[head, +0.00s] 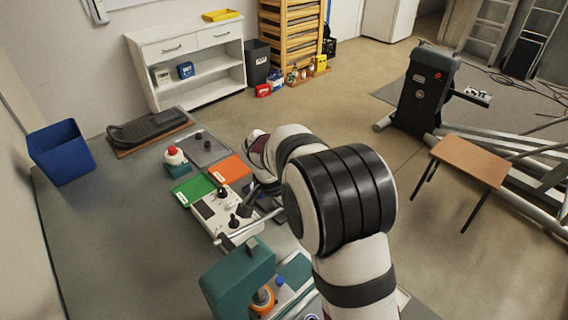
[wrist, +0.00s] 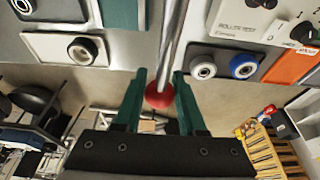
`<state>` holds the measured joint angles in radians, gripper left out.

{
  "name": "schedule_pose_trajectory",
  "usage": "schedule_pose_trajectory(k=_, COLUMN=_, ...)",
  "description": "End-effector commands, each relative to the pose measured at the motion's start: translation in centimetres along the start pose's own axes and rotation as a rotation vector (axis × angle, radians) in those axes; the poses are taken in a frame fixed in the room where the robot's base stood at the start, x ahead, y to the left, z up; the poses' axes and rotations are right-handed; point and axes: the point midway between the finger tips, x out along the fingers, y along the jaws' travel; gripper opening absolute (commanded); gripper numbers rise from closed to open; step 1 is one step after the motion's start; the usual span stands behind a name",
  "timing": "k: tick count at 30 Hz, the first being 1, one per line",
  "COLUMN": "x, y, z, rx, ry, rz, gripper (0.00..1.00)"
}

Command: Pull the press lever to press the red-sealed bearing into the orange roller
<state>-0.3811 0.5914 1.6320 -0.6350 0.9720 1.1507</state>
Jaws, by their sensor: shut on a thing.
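The teal press (head: 236,282) stands at the front of the bench, and it shows in part at the top of the wrist view (wrist: 121,14). Its metal lever (head: 252,228) sticks out toward my arm. In the wrist view the lever rod (wrist: 172,45) runs down to a red ball knob (wrist: 159,97). My gripper (wrist: 160,101) is shut on this knob, one teal finger on each side. In the head view my arm hides the gripper and knob. The orange roller (head: 263,301) sits under the press head. The red-sealed bearing cannot be made out.
A control box (head: 222,212) with knobs stands behind the press. Green (head: 194,191) and orange (head: 230,168) mats, a red button on a teal box (head: 175,158) and a blue bin (head: 60,152) are farther back. The bench's left side is clear.

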Motion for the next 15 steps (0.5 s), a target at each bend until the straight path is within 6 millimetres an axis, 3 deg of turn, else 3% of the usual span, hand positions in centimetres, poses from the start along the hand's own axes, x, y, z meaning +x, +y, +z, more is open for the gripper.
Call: schedule_pose_trajectory(k=15, x=1.5, y=0.0, z=0.9, rx=0.000, ry=-0.002, rz=0.001, gripper=0.00)
